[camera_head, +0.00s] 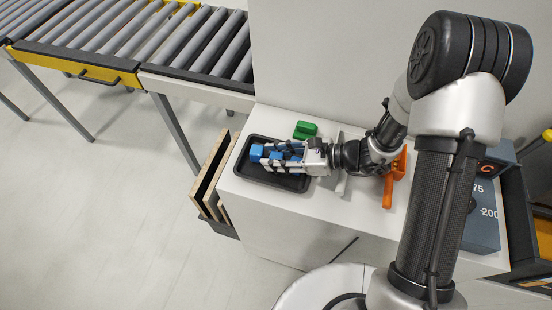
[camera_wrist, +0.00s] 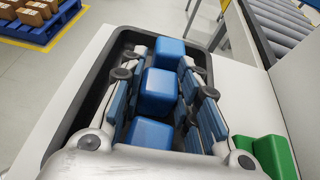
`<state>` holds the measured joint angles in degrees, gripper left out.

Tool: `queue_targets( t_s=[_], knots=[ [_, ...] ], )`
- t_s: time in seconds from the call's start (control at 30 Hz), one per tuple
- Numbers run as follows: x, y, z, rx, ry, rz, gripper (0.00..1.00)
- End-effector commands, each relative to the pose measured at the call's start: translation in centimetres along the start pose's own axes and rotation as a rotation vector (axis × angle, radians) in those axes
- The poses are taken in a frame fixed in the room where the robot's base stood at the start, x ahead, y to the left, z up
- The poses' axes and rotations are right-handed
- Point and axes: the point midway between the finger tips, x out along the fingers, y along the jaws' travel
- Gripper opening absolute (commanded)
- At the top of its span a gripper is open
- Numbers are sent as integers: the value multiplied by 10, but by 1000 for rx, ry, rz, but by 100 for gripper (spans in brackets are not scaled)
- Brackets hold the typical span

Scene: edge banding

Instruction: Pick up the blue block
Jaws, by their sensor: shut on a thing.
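Several blue blocks show in and over a black tray (camera_head: 263,179). In the wrist view the tray's rim (camera_wrist: 88,88) surrounds them. A far blue block (camera_wrist: 170,53) sits beyond the fingertips, a middle blue block (camera_wrist: 158,92) is between the fingers, and a near blue block (camera_wrist: 148,133) is close to the palm, partly hidden. My gripper (camera_head: 271,157) reaches over the tray from the right; in the wrist view my gripper (camera_wrist: 163,72) is shut on a blue block, seemingly the middle one. I cannot tell whether it is lifted off the tray floor.
A green block (camera_head: 305,130) lies on the white cabinet top behind the tray. An orange object (camera_head: 389,191) and a dark grey box (camera_head: 482,215) are to the right. A roller conveyor (camera_head: 130,35) stands at the upper left. Panels (camera_head: 211,176) lean beside the cabinet.

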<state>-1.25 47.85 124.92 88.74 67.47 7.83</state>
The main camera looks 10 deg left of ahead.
Motion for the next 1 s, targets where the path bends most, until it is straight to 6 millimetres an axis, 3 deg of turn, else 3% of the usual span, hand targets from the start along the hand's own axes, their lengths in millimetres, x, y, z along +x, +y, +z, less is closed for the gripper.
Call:
queue_targets(
  t_s=[0.1,0.37,0.57,0.77,1.0],
  knots=[
    [0,0,0,0,0,0,6],
    [0,0,1,0,0,0,6],
    [-6,0,14,-2,0,0,6],
    [-21,-1,51,-7,-1,-3,6],
    [-48,-1,116,-8,0,-2,6]
  ],
)
